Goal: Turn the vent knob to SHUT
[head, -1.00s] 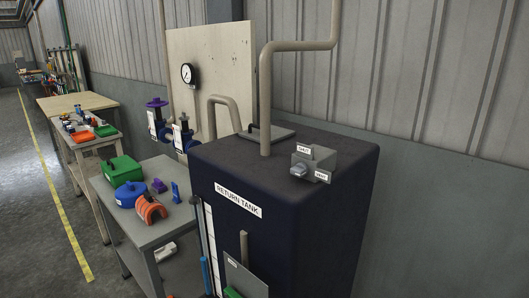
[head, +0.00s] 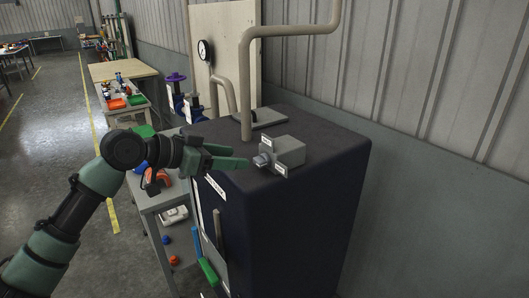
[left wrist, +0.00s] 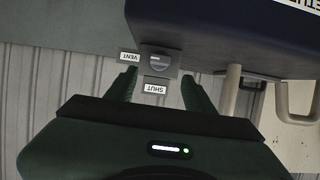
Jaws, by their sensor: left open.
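The vent knob (head: 261,160) is a small grey knob on the front of a grey box (head: 290,151) on top of the dark return tank (head: 310,215). In the left wrist view the knob (left wrist: 158,61) has a VENT label (left wrist: 130,57) on its left and a SHUT label (left wrist: 155,89) below. Its ridge appears to lie roughly sideways, in line with VENT. My left gripper (head: 240,156) is open and empty, fingertips pointing at the knob, a little short of it. In the wrist view the fingers (left wrist: 160,74) flank the knob without visible contact. My right gripper is not in view.
A beige pipe (head: 246,90) rises from the tank top just behind the knob box, and a flat hatch (head: 268,116) lies near its base. A bench with an orange part (head: 158,178) stands left of the tank, under my arm. Space in front of the box is open.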

